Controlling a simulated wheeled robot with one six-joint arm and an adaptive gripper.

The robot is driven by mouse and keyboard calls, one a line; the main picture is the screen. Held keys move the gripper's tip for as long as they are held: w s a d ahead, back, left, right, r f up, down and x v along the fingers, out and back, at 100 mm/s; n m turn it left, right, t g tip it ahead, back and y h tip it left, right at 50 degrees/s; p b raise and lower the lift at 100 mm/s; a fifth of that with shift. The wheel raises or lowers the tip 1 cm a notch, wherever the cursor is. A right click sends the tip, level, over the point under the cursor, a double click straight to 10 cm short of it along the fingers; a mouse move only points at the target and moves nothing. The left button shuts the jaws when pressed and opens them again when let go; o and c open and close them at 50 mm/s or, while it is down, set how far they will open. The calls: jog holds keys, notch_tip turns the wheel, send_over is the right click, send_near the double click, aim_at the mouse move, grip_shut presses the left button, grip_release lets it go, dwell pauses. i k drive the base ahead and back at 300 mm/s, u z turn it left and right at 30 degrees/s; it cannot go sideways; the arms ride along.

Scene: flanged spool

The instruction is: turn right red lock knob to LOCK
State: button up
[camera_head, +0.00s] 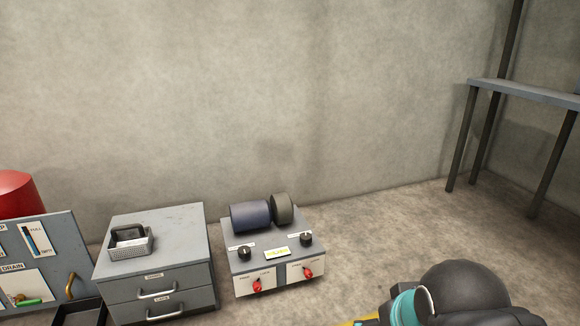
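A grey box (270,262) stands on the floor by the wall, with a dark blue cylinder (250,217) and a dark grey-green round flange (280,208) on top. The right red lock knob (308,273) sits on the right white front panel. The left red knob (257,285) sits on the left panel. The lettering on the panels is too small to read, so I cannot tell the knob's setting. My arm shows at the bottom right, apart from the box. My gripper's fingers are not in view.
Two black knobs (306,239) and a small yellow-green display (277,252) are on the box top. A grey drawer cabinet (158,287) with a basket (130,243) stands to the left. A panel with a drain valve is at far left. Floor right of the box is open; a shelf (530,92) stands at right.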

aim_at(307, 273)
jog(key=k, duration=1.3)
jog(key=z, duration=0.45)
jog(key=i, duration=0.6)
jog(key=z, duration=0.6)
jog(key=i, duration=0.8)
jog(key=u, duration=0.7)
jog(key=i, duration=0.55)
jog(key=u, duration=0.4)
